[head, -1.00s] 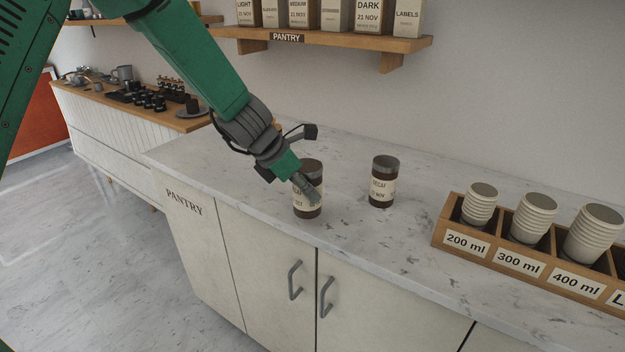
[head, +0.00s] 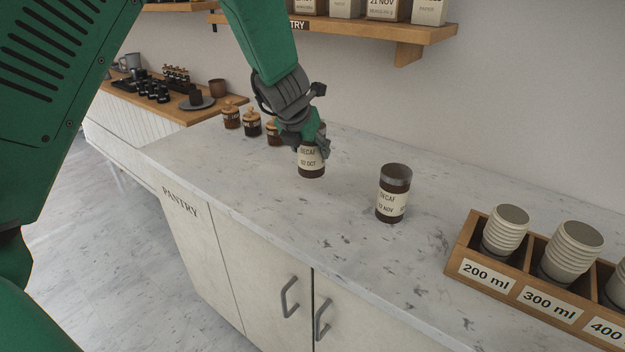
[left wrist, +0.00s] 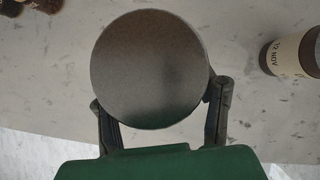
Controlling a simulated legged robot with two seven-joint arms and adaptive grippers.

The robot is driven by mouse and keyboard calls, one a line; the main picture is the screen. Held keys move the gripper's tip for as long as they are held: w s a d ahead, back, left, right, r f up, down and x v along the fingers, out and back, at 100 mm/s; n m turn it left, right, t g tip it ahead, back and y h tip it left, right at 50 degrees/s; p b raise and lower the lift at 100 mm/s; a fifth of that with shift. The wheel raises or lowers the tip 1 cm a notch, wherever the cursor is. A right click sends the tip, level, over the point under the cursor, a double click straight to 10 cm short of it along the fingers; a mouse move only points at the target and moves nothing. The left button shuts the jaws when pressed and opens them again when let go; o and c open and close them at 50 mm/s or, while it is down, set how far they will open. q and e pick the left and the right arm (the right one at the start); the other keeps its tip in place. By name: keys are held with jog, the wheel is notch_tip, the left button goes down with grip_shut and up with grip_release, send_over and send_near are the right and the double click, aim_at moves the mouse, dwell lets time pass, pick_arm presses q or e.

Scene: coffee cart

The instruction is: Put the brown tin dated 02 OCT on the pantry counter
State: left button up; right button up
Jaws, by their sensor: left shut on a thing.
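The brown tin labelled DECAF 02 OCT (head: 311,160) is upright at the pantry counter (head: 260,200), toward its left part. My left gripper (head: 312,143) is shut on it from above and behind. I cannot tell whether the tin's base touches the counter. In the left wrist view its round grey lid (left wrist: 150,68) sits between the two fingers. A second brown DECAF tin (head: 393,194), dated in NOV, stands apart to the right; it also shows at the right edge of the left wrist view (left wrist: 292,55). My right gripper is out of view.
Several small jars with wooden lids (head: 251,123) stand behind and left of the held tin. A wooden cup rack (head: 462,240) with paper cups is at the right. A wall shelf (head: 380,29) hangs above. The counter's front middle is clear.

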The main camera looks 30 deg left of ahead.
aim_at(309, 170)
pick_arm(q)
jog(key=f+b, duration=0.1)
jog(key=f, duration=0.2)
jog(key=a+f+b, duration=0.1)
jog(key=f, duration=0.2)
jog(key=shift+a+f, duration=0.15)
jog(key=shift+f, duration=0.1)
jog(key=shift+d+r, duration=0.2)
jog(key=shift+d, duration=0.15)
jog(key=shift+d+f, duration=0.1)
jog(key=shift+d, duration=0.05)
jog(key=o, duration=1.4)
jog(key=shift+a+f, duration=0.15)
jog(key=shift+a, duration=0.35)
jog(key=shift+r, duration=0.35)
jog(key=p+v, duration=0.3)
jog(key=v, duration=0.8)
jog(key=shift+s+d+r, duration=0.2)
jog(key=shift+r, duration=0.1)
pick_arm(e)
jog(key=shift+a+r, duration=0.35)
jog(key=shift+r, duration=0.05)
